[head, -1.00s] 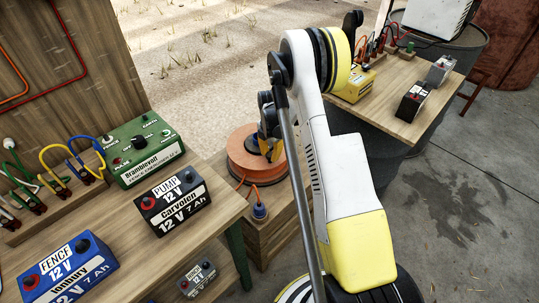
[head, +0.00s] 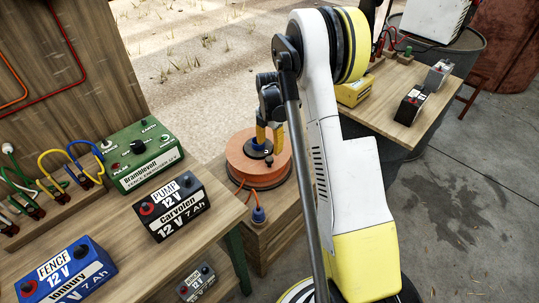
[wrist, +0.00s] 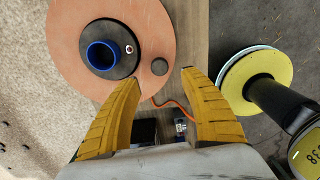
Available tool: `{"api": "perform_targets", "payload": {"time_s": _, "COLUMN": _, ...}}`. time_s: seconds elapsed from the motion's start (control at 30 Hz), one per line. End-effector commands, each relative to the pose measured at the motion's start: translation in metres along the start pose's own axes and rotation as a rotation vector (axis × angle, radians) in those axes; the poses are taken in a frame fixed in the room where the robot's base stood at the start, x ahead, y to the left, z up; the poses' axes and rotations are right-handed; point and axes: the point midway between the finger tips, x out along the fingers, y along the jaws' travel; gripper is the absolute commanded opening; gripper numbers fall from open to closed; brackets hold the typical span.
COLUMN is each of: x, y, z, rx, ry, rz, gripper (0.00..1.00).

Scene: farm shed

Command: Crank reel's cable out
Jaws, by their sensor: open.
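The cable reel (head: 240,163) is an orange disc lying flat on a wooden crate, with a dark hub and blue centre (wrist: 103,55). It fills the upper left of the wrist view (wrist: 75,25). A small dark round knob (wrist: 160,66), apparently the crank handle, stands on the disc beside the hub. My gripper (wrist: 161,77) is open above the reel, its yellow fingers pointing down in the head view. In the wrist view the knob sits between and just beyond the fingertips, with nothing held. Orange cable (wrist: 172,103) runs from the reel to a blue plug (head: 258,214).
A wooden bench (head: 110,255) at left holds a green energiser (head: 144,158), the PUMP battery (head: 173,205) and the FENCE battery (head: 65,275). A second board (head: 405,128) at right holds small batteries. Open concrete lies at far right.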

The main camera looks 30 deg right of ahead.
Motion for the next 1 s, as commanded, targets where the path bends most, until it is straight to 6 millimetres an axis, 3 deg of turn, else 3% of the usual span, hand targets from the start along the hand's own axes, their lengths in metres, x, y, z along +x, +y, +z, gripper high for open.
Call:
{"api": "perform_targets", "payload": {"time_s": 0.1, "x": -0.022, "y": -0.001, "z": 0.000, "rx": 0.000, "ry": 0.000, "rz": 0.000, "gripper": 0.52}}
{"api": "perform_targets", "payload": {"time_s": 0.23, "x": -0.037, "y": -0.001, "z": 0.000, "rx": 0.000, "ry": 0.000, "rz": 0.000, "gripper": 0.52}}
{"api": "perform_targets", "payload": {"time_s": 0.87, "x": -0.043, "y": 0.000, "z": -0.001, "rx": 0.004, "ry": -0.001, "rz": 0.001, "gripper": 0.52}}
{"api": "perform_targets", "payload": {"time_s": 1.0, "x": -0.066, "y": -0.002, "z": -0.013, "rx": 0.080, "ry": -0.014, "rz": 0.023, "gripper": 0.52}}
